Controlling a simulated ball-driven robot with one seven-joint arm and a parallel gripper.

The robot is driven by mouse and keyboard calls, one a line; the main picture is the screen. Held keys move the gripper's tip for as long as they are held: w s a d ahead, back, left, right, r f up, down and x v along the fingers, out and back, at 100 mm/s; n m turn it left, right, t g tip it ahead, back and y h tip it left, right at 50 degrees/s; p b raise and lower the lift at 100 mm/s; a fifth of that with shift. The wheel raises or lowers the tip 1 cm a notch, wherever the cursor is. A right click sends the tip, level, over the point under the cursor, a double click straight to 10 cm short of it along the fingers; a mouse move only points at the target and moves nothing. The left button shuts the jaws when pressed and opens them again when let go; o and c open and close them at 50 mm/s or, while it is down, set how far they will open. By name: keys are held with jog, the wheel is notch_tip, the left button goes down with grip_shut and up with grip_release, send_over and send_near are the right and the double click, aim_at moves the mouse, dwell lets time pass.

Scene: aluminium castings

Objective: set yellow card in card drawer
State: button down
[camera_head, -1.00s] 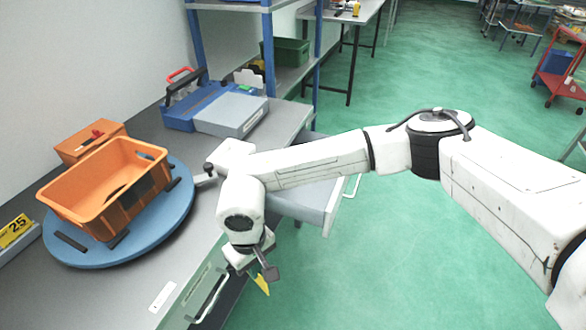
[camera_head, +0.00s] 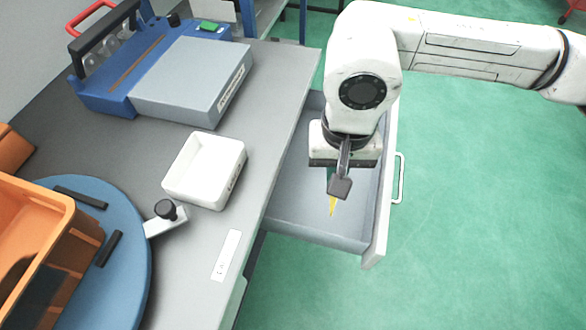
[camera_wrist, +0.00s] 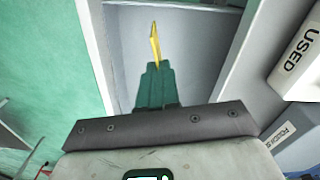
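The yellow card (camera_head: 333,205) shows as a thin yellow piece below my gripper (camera_head: 338,185) in the head view. In the wrist view the yellow card (camera_wrist: 155,45) sticks out from the tip of my gripper (camera_wrist: 156,72), seen nearly edge-on. My gripper is shut on it. An open grey drawer (camera_head: 290,205) extends from the bench, and the card is over its inside in the head view. The drawer also shows in the wrist view (camera_wrist: 190,45). I cannot tell whether the card touches the drawer's floor. My wrist hides part of the drawer.
A white tray (camera_head: 212,190) stands on the bench beside the drawer. A blue turntable (camera_head: 125,270) with an orange crate (camera_head: 75,265) is at the left. A grey box (camera_head: 190,80) and a blue case (camera_head: 105,85) stand at the back. Green floor right of the drawer is clear.

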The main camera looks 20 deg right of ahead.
jog(key=s+d+m+b, duration=0.2)
jog(key=s+m+b, duration=0.1)
jog(key=s+b, duration=0.45)
jog(key=shift+w+d+f+p, duration=0.15)
jog(key=shift+w+f, duration=2.05)
jog(key=shift+w+d+f+p, duration=0.1)
jog(key=shift+w+d+f, duration=0.05)
jog(key=shift+w+f, duration=2.1)
jog(key=shift+w+d+f+p, duration=0.15)
jog(key=shift+w+f, duration=2)
jog(key=shift+w, duration=0.05)
jog(key=shift+f, duration=0.2)
jog(key=c, duration=1.4)
grip_release()
jog(key=shift+r, duration=0.1)
notch_tip(320, 180, up, 12)
jog(key=shift+r+p, duration=0.1)
jog(key=shift+p, duration=0.25)
